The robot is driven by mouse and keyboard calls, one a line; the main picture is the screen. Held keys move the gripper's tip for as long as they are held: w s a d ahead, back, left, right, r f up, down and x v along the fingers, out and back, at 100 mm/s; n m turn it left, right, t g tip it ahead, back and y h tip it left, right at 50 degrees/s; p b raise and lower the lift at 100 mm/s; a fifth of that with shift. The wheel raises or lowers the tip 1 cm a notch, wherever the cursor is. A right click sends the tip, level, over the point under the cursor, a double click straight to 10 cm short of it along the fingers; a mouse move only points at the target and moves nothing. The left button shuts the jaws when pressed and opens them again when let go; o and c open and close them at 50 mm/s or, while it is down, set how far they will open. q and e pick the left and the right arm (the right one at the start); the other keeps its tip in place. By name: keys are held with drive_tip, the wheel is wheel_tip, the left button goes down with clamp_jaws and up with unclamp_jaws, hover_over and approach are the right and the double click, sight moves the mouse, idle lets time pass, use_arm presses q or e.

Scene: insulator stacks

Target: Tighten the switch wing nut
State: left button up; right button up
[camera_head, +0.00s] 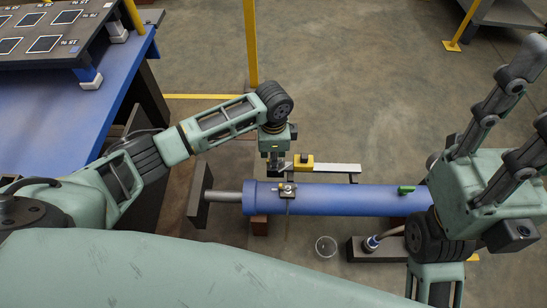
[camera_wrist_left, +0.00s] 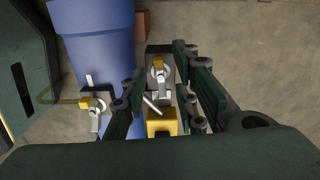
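My left gripper (camera_head: 277,168) points down beside the near-left end of a pale flat bar, next to a yellow block (camera_head: 303,162). In the left wrist view its fingers (camera_wrist_left: 165,100) are spread, with the yellow block (camera_wrist_left: 161,124) and a small bolt with a yellow-topped wing nut (camera_wrist_left: 159,68) in the gap between them. I cannot tell whether a finger touches them. A second yellow-topped nut (camera_wrist_left: 88,103) sits on a clamp on the blue cylinder (camera_wrist_left: 98,45); this clamp (camera_head: 287,190) also shows in the head view. My right gripper (camera_head: 535,90) is raised at the right, fingers apart and empty.
The blue cylinder (camera_head: 340,199) lies across the middle with a green handle (camera_head: 405,189) near its right end. A blue table (camera_head: 60,110) stands at the left. A yellow post (camera_head: 250,45) rises behind my left arm. A clear round dish (camera_head: 326,246) lies on the floor.

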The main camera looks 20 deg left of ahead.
use_arm(q)
clamp_jaws()
idle(0.3)
